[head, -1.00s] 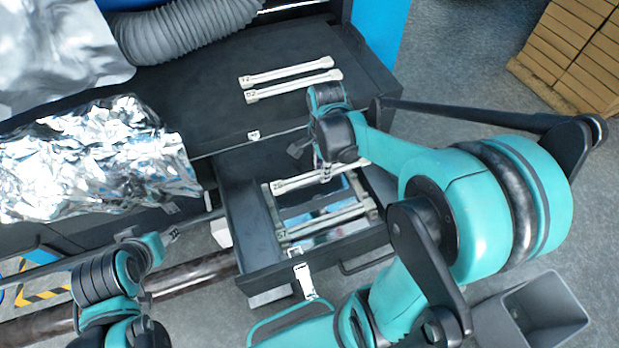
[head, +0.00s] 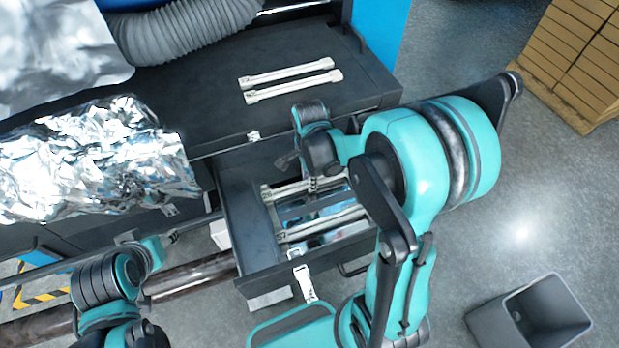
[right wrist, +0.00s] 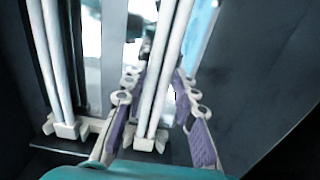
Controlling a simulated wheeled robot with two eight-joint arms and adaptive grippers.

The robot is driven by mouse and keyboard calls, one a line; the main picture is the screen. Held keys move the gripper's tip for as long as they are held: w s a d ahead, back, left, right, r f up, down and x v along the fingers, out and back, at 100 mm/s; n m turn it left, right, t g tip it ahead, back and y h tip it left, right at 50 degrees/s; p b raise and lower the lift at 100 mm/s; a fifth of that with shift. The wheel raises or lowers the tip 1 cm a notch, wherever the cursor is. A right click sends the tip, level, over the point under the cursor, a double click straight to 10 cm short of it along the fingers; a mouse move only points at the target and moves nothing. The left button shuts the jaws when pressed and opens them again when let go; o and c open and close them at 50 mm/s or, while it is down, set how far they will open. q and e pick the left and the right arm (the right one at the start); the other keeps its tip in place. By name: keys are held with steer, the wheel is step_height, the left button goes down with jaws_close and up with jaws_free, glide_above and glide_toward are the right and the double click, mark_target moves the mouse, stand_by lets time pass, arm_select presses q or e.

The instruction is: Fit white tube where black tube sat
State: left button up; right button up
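Two white tubes lie side by side on the black cabinet top, the far one (head: 286,71) and the near one (head: 293,88). In the open drawer (head: 226,222) below are more pale tubes, a near one (head: 322,223) and a far one (head: 282,192) partly behind my right gripper (head: 314,180). In the right wrist view my right gripper (right wrist: 160,85) straddles a pale tube pair (right wrist: 165,60); whether its pads press on it is unclear. Another pale pair (right wrist: 53,60) lies left of it. I cannot make out a black tube. My left gripper (head: 170,238) is left of the drawer, its opening unclear.
Crumpled foil (head: 95,155) covers the cabinet's left part, with a grey ribbed hose (head: 190,30) behind. A grey bin (head: 530,312) stands on the floor at lower right. Stacked brown boxes (head: 575,60) are at upper right. The cabinet top right of the tubes is clear.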

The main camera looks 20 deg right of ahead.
steer(key=shift+o, duration=0.9)
steer(key=shift+r, duration=0.2)
step_height(320, 180, up, 11)
steer(key=p, duration=0.2)
steer(key=s+a+r+n+t, duration=0.1)
steer(key=s+r+n+t, duration=0.1)
steer(key=n, duration=0.7)
steer(key=s+a+r+n+t, duration=0.1)
steer(key=s+a+n+t, duration=0.1)
steer(key=s+n+t, duration=0.3)
steer(key=s+n, duration=0.1)
steer(key=n, duration=0.3)
steer(key=shift+s+a+r+n, duration=0.25)
steer(key=shift+s+r+n, duration=0.05)
steer(key=shift+s+r, duration=0.1)
steer(key=shift+f, duration=0.15)
